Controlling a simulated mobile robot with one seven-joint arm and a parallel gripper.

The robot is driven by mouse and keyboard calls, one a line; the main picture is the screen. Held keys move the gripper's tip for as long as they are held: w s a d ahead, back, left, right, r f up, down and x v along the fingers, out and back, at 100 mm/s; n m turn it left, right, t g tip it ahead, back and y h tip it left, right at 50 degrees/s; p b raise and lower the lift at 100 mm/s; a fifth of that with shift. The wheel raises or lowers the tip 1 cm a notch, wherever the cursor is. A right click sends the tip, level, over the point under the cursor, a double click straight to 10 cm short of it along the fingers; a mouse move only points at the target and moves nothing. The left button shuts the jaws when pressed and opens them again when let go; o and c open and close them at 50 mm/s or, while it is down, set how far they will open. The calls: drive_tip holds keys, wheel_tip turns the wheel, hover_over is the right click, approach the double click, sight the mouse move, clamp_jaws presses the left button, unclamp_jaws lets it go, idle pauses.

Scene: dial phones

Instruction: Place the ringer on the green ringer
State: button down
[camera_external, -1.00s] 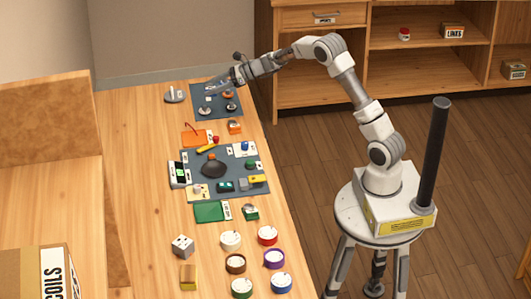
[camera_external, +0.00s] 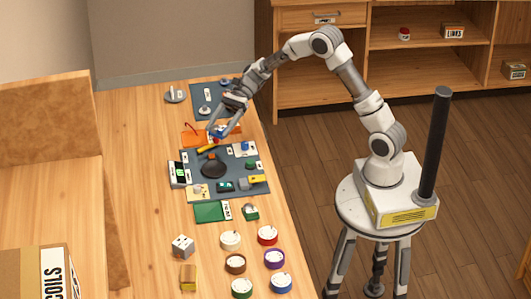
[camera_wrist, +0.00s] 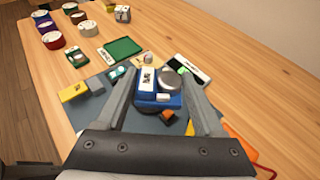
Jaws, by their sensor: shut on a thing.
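My gripper (camera_external: 218,131) is shut on a blue ringer (camera_wrist: 160,101) with a white label and a grey dome. In the wrist view the ringer sits between the two fingers (camera_wrist: 161,88). In the outside view it shows only as a small blue patch by the fingertips, above the table near the orange pad. A small green box with a pale top (camera_external: 250,212), which may be the green ringer, stands beside the green tray (camera_external: 209,212). It also shows in the wrist view (camera_wrist: 76,58). My gripper is well apart from it, further up the table.
A dark mat (camera_external: 236,172) with a black mound (camera_external: 213,167) and several small parts lies between my gripper and the green tray. Several round coloured tubs (camera_external: 267,235) stand at the near end. A white die (camera_external: 183,245) stands left of them.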

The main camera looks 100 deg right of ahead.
drive_tip(key=s+a+r+n+g+y+p, duration=0.1)
drive_tip(key=s+a+n+g, duration=0.1)
drive_tip(key=a, duration=0.2)
drive_tip(key=s+a+r+n+g+y, duration=0.1)
drive_tip(key=a+n+g+y, duration=0.1)
drive_tip(key=a, duration=0.3)
drive_tip(key=n+g+b, duration=0.2)
drive_tip(key=n+g, duration=0.3)
hover_over(250, 206)
drive_tip(key=shift+y, duration=0.3)
wheel_tip(250, 206, down, 6)
drive_tip(key=shift+s+d, duration=0.1)
drive_tip(key=shift+f, duration=0.15)
drive_tip(key=shift+f+b, duration=0.55)
drive_tip(key=shift+f, duration=1.35)
drive_tip(key=shift+f, duration=0.15)
unclamp_jaws()
drive_tip(key=p+v, duration=0.2)
drive_tip(key=v, duration=0.9)
drive_tip(key=shift+d+r+p, duration=0.3)
drive_tip(key=shift+r+p, duration=0.05)
